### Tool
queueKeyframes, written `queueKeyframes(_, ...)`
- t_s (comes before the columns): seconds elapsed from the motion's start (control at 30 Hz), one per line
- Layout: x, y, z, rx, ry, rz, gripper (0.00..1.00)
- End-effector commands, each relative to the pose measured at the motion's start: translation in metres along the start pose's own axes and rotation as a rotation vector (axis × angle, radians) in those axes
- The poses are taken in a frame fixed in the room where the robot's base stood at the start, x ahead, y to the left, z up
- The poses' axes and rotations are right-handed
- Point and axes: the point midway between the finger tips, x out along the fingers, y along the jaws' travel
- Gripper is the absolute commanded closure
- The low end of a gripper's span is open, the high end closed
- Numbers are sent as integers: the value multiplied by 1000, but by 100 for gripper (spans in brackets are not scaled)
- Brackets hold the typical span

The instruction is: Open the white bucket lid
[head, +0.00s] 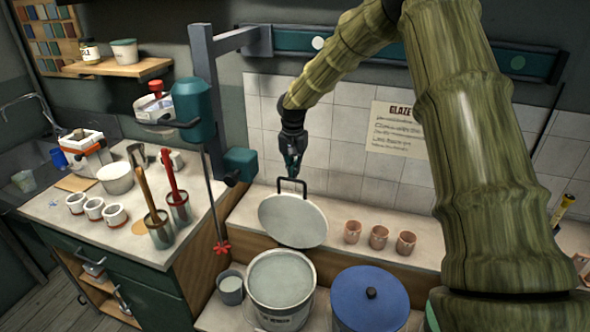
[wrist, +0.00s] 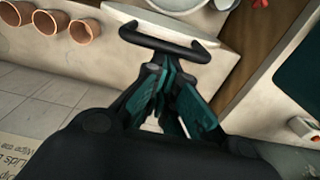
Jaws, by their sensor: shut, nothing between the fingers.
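The white bucket (head: 281,311) stands low in the middle of the head view, its top open and a pale grey surface showing inside. Its round pale lid (head: 292,222) is off the opening, tilted up behind the bucket, with a black bar handle (head: 292,183) at its upper edge. My gripper (head: 292,168) is just above the handle, pointing down, shut and empty. In the wrist view the dark teal fingers lie close together beside the handle (wrist: 170,42); whether they touch it I cannot tell. What supports the lid is not clear.
A blue lidded bucket (head: 370,300) stands right of the white one, and a small grey pail (head: 231,290) left. Several terracotta cups (head: 379,237) line the ledge right of the lid. A mixer stand (head: 205,100) rises at left.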

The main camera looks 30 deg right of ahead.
Motion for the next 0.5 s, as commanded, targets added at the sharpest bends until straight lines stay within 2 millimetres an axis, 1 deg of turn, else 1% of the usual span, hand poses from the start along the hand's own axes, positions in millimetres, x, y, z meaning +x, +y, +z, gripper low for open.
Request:
queueKeyframes(0.27, 0, 1, -2, 1, 0, 0, 100)
queueKeyframes(0.37, 2, 2, -8, 2, -1, 0, 100)
queueKeyframes(0.5, 5, 5, -21, 3, 0, 0, 100)
